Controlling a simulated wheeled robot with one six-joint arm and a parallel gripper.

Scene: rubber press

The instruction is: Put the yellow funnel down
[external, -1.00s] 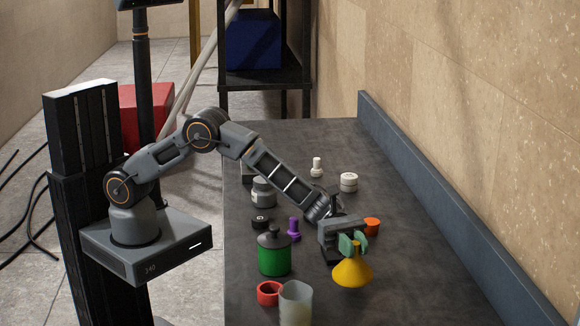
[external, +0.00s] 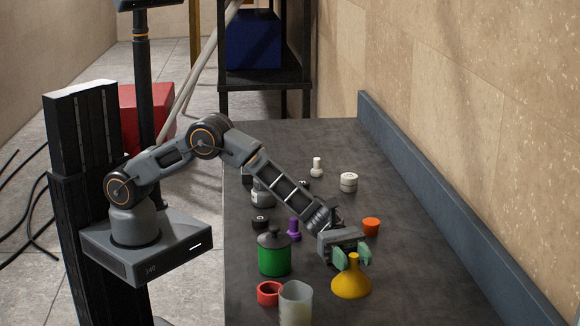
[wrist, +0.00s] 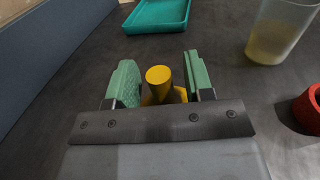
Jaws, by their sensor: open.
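The yellow funnel (external: 350,284) stands upright on the dark table, wide end down and narrow spout up. My gripper (external: 350,257) is open, with its green fingers on either side of the spout. In the wrist view, the funnel's spout (wrist: 159,76) sits between the spread fingers (wrist: 160,70), with a visible gap on each side. The lower part of the funnel is mostly hidden there by my gripper.
A green lidded canister (external: 274,258), a red ring-like cup (external: 269,292) and a translucent beaker (external: 296,304) stand left of the funnel. An orange cup (external: 371,226) is behind it. A teal tray (wrist: 158,16) shows in the wrist view. Bare table lies to the right.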

